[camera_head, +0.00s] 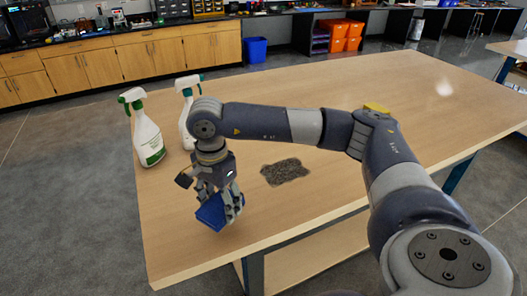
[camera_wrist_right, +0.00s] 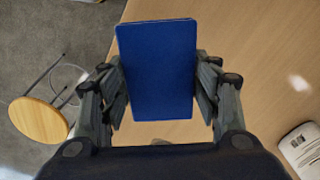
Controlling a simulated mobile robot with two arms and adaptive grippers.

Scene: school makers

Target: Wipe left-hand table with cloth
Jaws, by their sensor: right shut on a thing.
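My right gripper (camera_head: 220,204) is shut on a blue cloth (camera_head: 210,214), a flat folded rectangle, over the left front part of the wooden table (camera_head: 330,95). In the right wrist view the cloth (camera_wrist_right: 157,65) sits between the two fingers. I cannot tell whether the cloth touches the tabletop. A dark grey, speckled dirt patch (camera_head: 285,172) lies on the table, to the right of the gripper and apart from it. My left gripper is not in view.
Two spray bottles stand on the table at its left side, a green-labelled one (camera_head: 146,135) and another (camera_head: 185,118) partly behind my arm. A round stool (camera_wrist_right: 38,120) stands on the floor in the wrist view. The far tabletop is clear.

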